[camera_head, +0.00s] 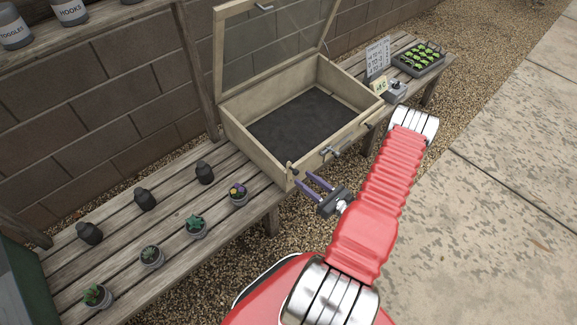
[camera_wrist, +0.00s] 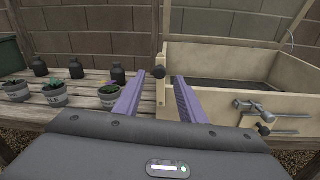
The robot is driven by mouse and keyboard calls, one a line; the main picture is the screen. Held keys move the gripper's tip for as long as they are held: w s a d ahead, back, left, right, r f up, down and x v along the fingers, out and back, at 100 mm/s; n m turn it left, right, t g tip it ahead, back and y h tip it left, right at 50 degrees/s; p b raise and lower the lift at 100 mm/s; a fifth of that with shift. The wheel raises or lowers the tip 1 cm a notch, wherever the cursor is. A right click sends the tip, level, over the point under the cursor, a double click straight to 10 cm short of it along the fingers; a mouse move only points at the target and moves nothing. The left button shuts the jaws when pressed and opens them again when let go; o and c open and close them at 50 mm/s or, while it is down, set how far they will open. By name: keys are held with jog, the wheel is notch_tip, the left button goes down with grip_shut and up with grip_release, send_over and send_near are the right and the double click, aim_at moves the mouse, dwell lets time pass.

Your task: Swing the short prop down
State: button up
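A wooden cold frame (camera_head: 262,168) stands on the slatted bench with its glazed lid (camera_head: 268,45) raised at the back. A short pale post with a dark knob, which looks like the short prop (camera_head: 291,170), stands upright at the box's front left corner. It also shows in the wrist view (camera_wrist: 161,92). My gripper (camera_head: 304,179) is open, its two purple fingers pointing at that corner. In the wrist view the knob appears between my fingertips (camera_wrist: 159,77); I cannot tell whether they touch it.
A metal latch (camera_head: 330,151) sits on the box front, right of my fingers. Potted plants (camera_head: 196,227) and dark bottles (camera_head: 145,199) stand on the bench at left. A seedling tray (camera_head: 420,60) and small sign (camera_head: 377,58) are at right. Paving at right is clear.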

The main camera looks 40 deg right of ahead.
aim_at(293, 170)
jog(key=w, duration=0.6)
jog(key=w+a, duration=0.1)
jog(key=w, duration=0.2)
jog(key=shift+w, duration=0.4)
jog(key=shift+c, duration=0.5)
grip_shut()
